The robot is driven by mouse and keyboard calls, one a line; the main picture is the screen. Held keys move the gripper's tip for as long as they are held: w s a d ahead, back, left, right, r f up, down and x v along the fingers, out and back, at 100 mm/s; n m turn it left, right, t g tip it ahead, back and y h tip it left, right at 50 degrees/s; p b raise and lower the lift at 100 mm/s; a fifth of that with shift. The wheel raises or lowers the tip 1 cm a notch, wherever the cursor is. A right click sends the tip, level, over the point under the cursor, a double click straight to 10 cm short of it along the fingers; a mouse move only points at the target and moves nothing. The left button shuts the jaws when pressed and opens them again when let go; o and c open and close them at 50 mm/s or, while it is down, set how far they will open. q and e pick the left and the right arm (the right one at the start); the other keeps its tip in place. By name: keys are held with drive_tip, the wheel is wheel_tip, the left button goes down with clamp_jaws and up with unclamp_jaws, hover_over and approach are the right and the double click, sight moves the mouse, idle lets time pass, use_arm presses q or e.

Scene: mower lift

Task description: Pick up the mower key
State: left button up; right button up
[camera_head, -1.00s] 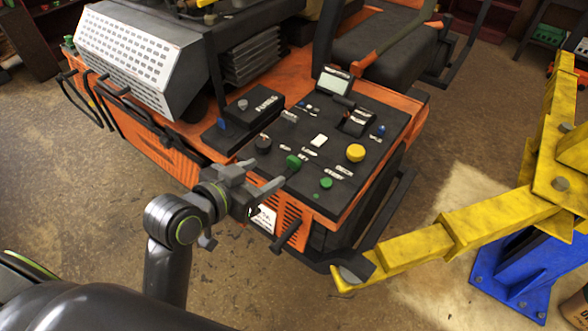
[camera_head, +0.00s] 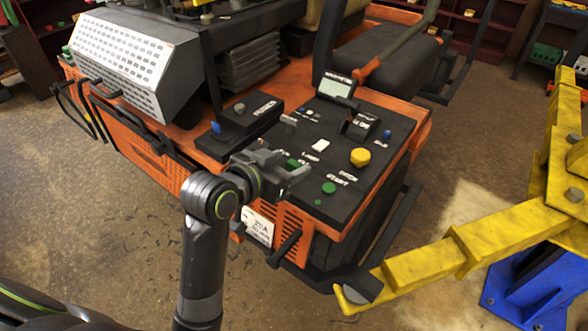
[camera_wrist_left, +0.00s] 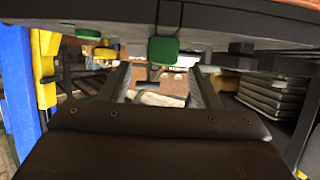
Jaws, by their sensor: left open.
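The mower key, a small green grip, sits on the dark control panel (camera_head: 318,180) of the orange mower. In the head view the green key (camera_head: 292,164) is partly hidden by my left gripper (camera_head: 291,169). The gripper's open fingers are close around or beside it; I cannot tell whether they touch. In the left wrist view the key (camera_wrist_left: 163,50) is a green block near the top centre, lined up between the two spread fingers of the left gripper (camera_wrist_left: 160,82). My right gripper does not show.
The panel carries a yellow knob (camera_head: 360,157), a green button (camera_head: 328,188), a white switch (camera_head: 320,145) and a small display (camera_head: 335,88). A black handle (camera_head: 284,249) sticks out below. A yellow lift arm (camera_head: 480,240) on a blue base (camera_head: 530,290) stands at right.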

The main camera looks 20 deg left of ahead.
sight(292, 163)
use_arm(q)
drive_tip(key=shift+f+p+x, duration=0.1)
drive_tip(key=shift+p+x, duration=0.25)
drive_tip(key=shift+x, duration=0.95)
drive_tip(key=shift+f+p+x, duration=0.15)
drive_tip(key=shift+p+x, duration=0.15)
drive_tip(key=shift+x, duration=1)
drive_tip(key=shift+s+a, duration=0.1)
drive_tip(key=c, duration=1)
